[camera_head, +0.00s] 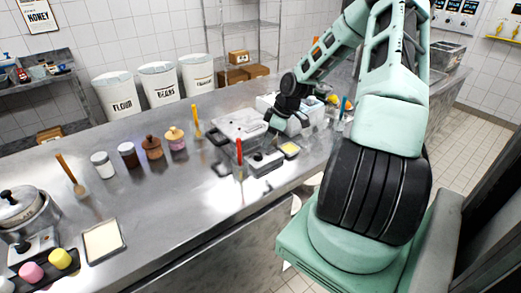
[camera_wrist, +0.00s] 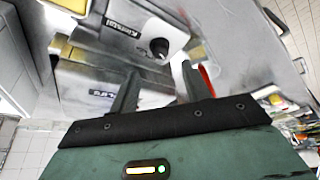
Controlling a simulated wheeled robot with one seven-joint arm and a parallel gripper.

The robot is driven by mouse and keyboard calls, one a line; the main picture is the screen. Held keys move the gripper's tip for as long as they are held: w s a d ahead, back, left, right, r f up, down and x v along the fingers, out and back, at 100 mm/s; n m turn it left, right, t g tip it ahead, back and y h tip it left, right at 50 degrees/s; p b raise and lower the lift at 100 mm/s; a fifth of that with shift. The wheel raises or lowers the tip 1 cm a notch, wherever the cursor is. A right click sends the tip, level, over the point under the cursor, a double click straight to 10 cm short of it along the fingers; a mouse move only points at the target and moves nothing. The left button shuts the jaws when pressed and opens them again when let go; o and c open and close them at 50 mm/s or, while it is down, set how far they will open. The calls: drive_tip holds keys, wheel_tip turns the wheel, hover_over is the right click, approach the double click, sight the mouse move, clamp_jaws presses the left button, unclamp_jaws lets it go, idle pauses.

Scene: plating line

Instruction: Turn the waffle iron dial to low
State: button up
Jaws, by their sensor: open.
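A low grey appliance with a black dial, which I take for the waffle iron (camera_head: 268,166), stands near the counter's front edge. Its dial (camera_wrist: 158,47) shows in the wrist view on a light face, next to a partly readable label. The dial's setting cannot be read. My gripper (camera_wrist: 158,84) is open and empty. Its two dark fingers point toward the dial's side of the appliance, with the dial beyond the fingertips and roughly between them. In the head view my gripper (camera_head: 270,126) is above and behind the appliance, apart from it.
A red upright handle (camera_head: 239,152) stands close left of the appliance, and a small yellow-filled tray (camera_head: 290,150) close right. Jars line the counter at left. The front middle counter is clear.

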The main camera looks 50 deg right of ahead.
sight(259, 154)
drive_tip(key=p+x, duration=0.1)
drive_tip(key=x, duration=0.6)
drive_tip(key=shift+s, duration=0.1)
drive_tip(key=c, duration=1)
